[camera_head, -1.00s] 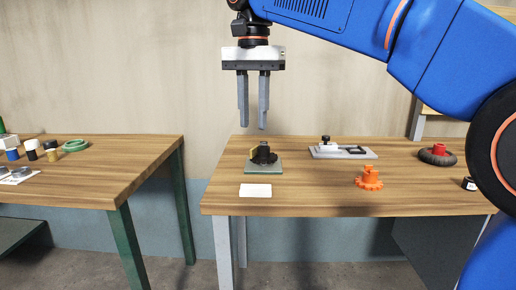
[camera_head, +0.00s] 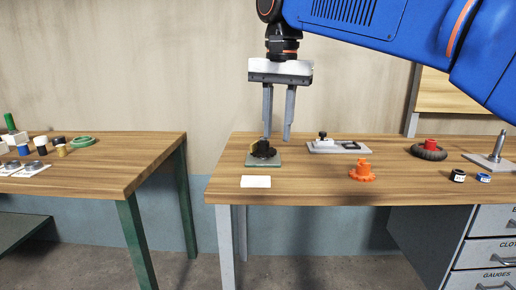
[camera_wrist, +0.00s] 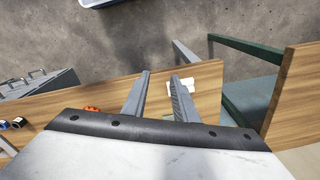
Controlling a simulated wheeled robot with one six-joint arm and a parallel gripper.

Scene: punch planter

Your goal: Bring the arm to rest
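My gripper (camera_head: 277,137) hangs fingers-down over the back of the right workbench (camera_head: 330,190). Its two long grey fingers are apart with nothing between them. In the wrist view the fingers (camera_wrist: 160,74) also show a gap, with the bench edge and a white card (camera_wrist: 180,87) beyond them. My blue arm reaches in from the upper right. In the head view the fingertips overlap the area just above a dark device on a green base (camera_head: 263,162). I cannot tell the exact clearance, but nothing is held.
On the right bench are the white card (camera_head: 256,182), a grey fixture (camera_head: 338,147), an orange gear (camera_head: 362,171), a black wheel with red hub (camera_head: 429,150), small jars (camera_head: 458,176) and a post on a plate (camera_head: 496,157). A left bench (camera_head: 120,170) stands across a gap.

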